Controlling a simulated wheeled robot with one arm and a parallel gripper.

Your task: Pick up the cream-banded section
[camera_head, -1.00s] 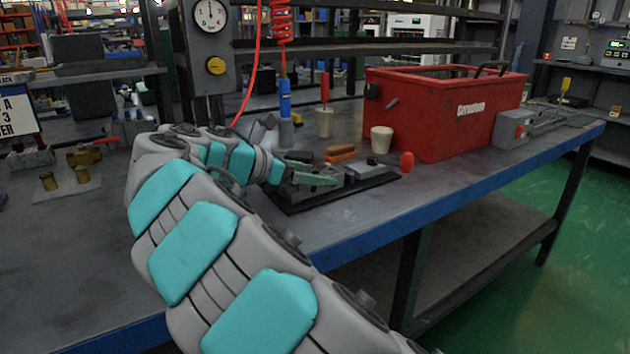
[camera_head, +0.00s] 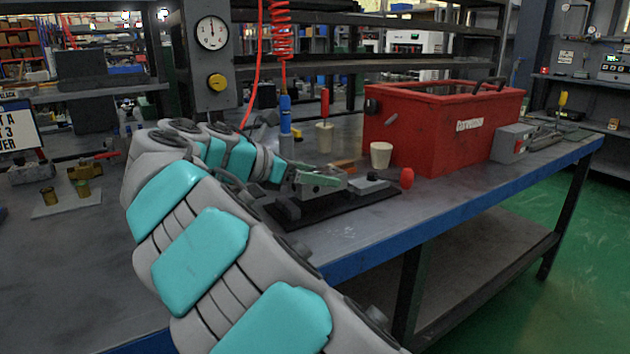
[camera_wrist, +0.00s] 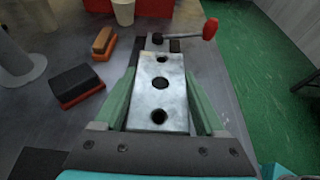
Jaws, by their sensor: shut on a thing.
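My gripper (camera_wrist: 160,108) is shut on a grey metal section (camera_wrist: 161,88) with three dark holes along its top, seen between the green fingers in the wrist view. No cream band shows on its visible face. In the head view my green gripper (camera_head: 322,181) holds it above a black base plate (camera_head: 330,213) on the bench. A clamp lever with a red knob (camera_head: 407,178) stands at the right end of this plate; the knob also shows in the wrist view (camera_wrist: 210,29). The section's sides and underside are hidden.
A dark block with an orange base (camera_wrist: 76,84) and an orange-brown block (camera_wrist: 103,43) lie left of the plate in the wrist view. A cream cup (camera_head: 381,155) and a red toolbox (camera_head: 440,125) stand behind. The bench's blue front edge (camera_head: 420,232) is near.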

